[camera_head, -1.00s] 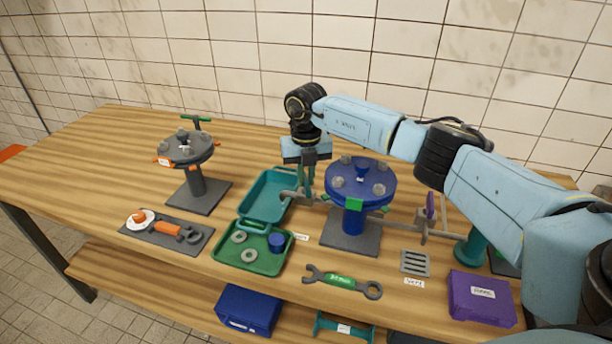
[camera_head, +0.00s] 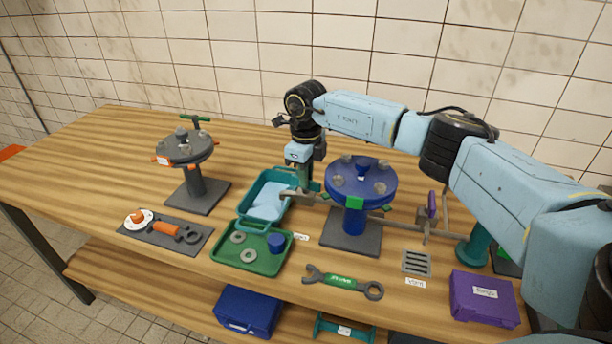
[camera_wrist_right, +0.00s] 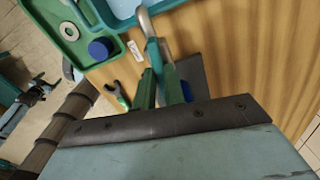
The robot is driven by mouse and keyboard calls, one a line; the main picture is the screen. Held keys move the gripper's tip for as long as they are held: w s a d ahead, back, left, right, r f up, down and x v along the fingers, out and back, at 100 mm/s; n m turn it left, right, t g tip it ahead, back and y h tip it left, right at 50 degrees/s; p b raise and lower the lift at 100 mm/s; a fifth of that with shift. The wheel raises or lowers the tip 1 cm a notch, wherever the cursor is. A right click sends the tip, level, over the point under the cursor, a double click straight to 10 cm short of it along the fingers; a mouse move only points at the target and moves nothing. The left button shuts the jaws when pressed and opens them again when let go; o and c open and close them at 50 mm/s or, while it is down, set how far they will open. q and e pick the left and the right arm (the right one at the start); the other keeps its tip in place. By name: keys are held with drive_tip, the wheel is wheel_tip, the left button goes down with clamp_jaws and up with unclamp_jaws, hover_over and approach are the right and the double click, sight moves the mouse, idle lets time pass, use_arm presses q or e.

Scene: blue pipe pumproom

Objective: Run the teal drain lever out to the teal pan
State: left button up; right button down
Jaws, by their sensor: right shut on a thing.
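The teal pan (camera_head: 243,219) lies on the bench left of the blue flanged unit (camera_head: 353,216), with a pale blue fill in it. A grey spout (camera_head: 290,195) from the unit's side ends over the pan. My right gripper (camera_head: 306,180) points down beside the unit, at the pan's right side. It is shut on the teal drain lever, which is mostly hidden behind the fingers in the head view. The wrist view shows the teal lever (camera_wrist_right: 153,52) at the fingers, the spout's tip (camera_wrist_right: 145,22) and the pale blue fill (camera_wrist_right: 122,8). My left gripper is not in view.
A green tray (camera_head: 222,252) with rings and a blue cap adjoins the pan. A wrench (camera_head: 343,283), a grate (camera_head: 416,263) and a purple box (camera_head: 483,300) lie in front. A grey flanged stand (camera_head: 195,185) is at the left.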

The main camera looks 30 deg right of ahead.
drive_tip(key=shift+r+n, duration=0.1)
drive_tip(key=shift+n, duration=0.9)
drive_tip(key=c, duration=1.5)
unclamp_jaws()
wheel_tip(320, 180, up, 13)
drive_tip(key=shift+r, duration=0.15)
